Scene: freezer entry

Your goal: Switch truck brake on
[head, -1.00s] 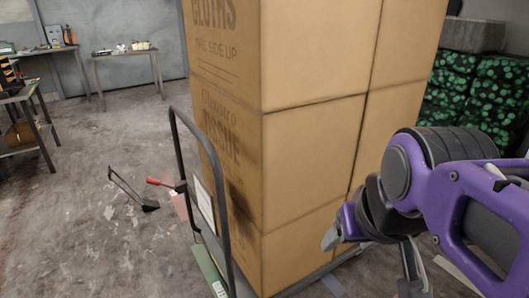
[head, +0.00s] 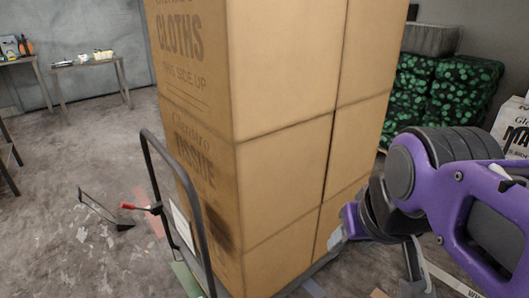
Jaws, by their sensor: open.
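The truck is a flat cart with a dark tubular handle (head: 151,160) at its left end, loaded with tall stacked cardboard boxes (head: 285,90). A lever with a red grip (head: 128,206) sticks out to the left from the handle frame, roughly level; I take it to be the brake, but cannot tell its setting. My gripper (head: 375,262) is at the lower right, in front of the boxes' right side, open and empty. It is well apart from the red lever, with the boxes between them in the picture.
A black angled metal piece (head: 107,217) lies on the floor left of the truck. Tables (head: 92,68) stand at the back left. Green patterned packs (head: 460,92) are stacked at the right behind the boxes. The floor at the left is mostly clear.

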